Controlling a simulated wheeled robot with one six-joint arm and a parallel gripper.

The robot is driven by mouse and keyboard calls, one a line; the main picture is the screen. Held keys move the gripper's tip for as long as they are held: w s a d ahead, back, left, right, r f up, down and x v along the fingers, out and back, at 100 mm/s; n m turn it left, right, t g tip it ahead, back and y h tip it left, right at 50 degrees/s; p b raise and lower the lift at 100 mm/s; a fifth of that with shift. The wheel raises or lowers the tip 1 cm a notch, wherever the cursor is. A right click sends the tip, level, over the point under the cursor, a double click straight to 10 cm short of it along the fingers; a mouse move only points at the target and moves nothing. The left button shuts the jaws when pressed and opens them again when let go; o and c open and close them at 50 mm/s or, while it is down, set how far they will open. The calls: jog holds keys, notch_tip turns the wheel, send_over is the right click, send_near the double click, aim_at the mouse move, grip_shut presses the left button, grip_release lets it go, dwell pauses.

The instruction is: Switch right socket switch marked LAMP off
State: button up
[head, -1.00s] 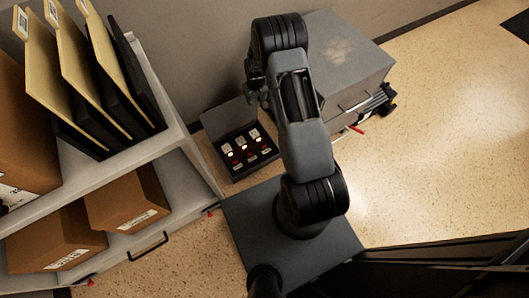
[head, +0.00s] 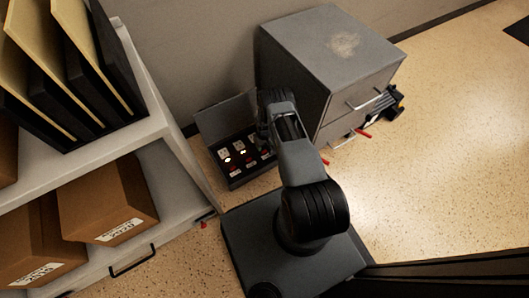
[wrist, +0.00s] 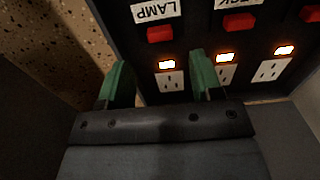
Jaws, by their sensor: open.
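A dark socket box (head: 236,178) with a raised lid (head: 224,118) sits on the floor against the wall, holding a row of sockets with red switches and lit indicators. In the wrist view the LAMP label (wrist: 155,11) appears upside down above a red switch (wrist: 160,33). Below that switch are a lit indicator (wrist: 167,65) and a white socket (wrist: 171,82). My gripper (wrist: 161,78) is open and empty, its green fingers on either side of the LAMP socket in the picture. Contact cannot be told. In the head view my arm partly hides the box's right end.
A grey drawer cabinet (head: 335,55) stands close to the right of the box. A white shelf (head: 95,135) with binders and cardboard boxes (head: 112,205) stands at the left. The speckled floor (head: 450,170) is open at the right.

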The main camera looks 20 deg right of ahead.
aim_at(265, 153)
jog(key=shift+f+b, duration=1.1)
jog(key=shift+f, duration=1.9)
